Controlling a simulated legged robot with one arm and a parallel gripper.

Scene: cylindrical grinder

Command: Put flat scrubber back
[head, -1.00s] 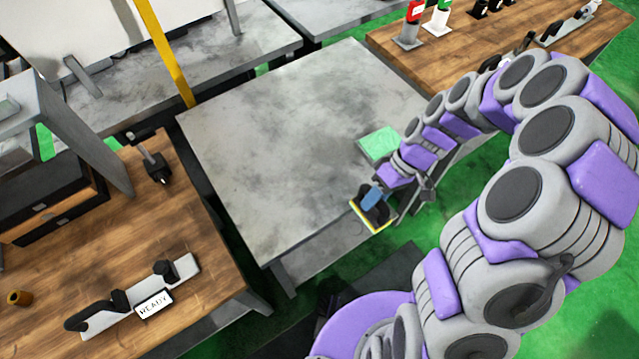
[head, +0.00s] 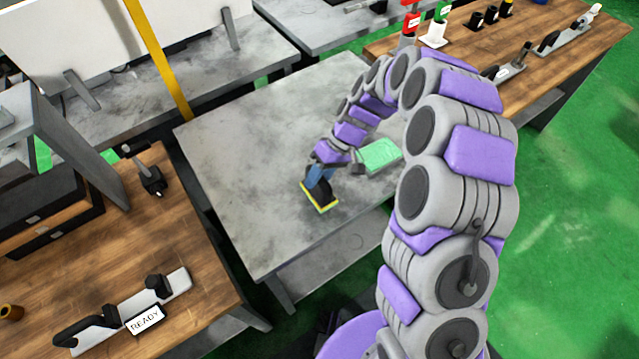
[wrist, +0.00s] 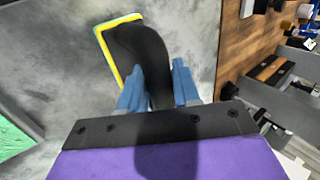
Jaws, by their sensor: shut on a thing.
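The flat scrubber (head: 321,198) has a black handle and a pad with a yellow and green edge. My gripper (head: 319,176), with blue fingers, is shut on its handle over the grey metal table (head: 250,130). In the wrist view the black handle (wrist: 143,55) stands between the two blue fingers of my gripper (wrist: 158,88), and the yellow edge shows beyond it. I cannot tell whether the pad touches the table. A light green flat pad or cloth (head: 380,155) lies on the table just right of my gripper.
A wooden bench (head: 150,240) at left holds a black-handled tool (head: 140,290) with a READY label (head: 145,320). Another wooden bench (head: 545,50) at upper right holds bottles (head: 437,25) and more handled tools (head: 510,65). The left part of the metal table is clear.

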